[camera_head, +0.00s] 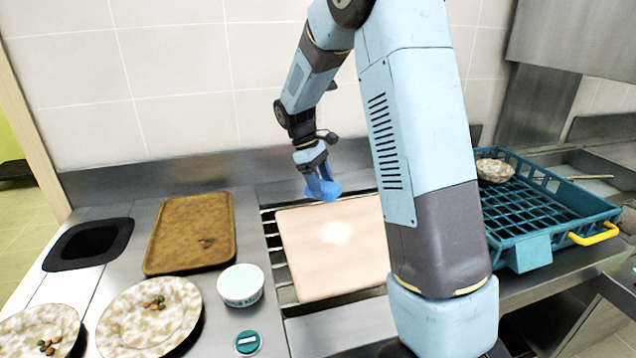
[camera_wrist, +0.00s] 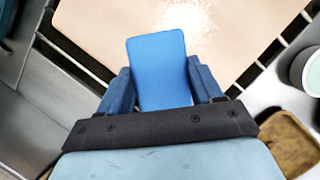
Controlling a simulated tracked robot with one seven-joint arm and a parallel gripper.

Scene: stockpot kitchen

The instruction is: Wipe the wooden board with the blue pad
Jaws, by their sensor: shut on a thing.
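The wooden board (camera_head: 320,265) is a pale square slab lying on a dark rack in the counter, with a bright shine near its middle. It fills the upper part of the wrist view (camera_wrist: 110,35). My gripper (camera_head: 320,186) is above the board's far edge, pointing down. It is shut on the blue pad (camera_wrist: 158,75), which sits between the two fingers in the wrist view. In the head view the pad (camera_head: 328,190) shows at the fingertips. I cannot tell whether the pad touches the board. My arm hides the board's right side in the head view.
A brown tray (camera_head: 165,255) with food scraps lies left of the board. A white tub (camera_head: 240,298) and plates with scraps (camera_head: 110,328) stand at the front left. A teal dish rack (camera_head: 508,240) with a yellow handle holds a bowl (camera_head: 494,170) at right. The wall is close behind.

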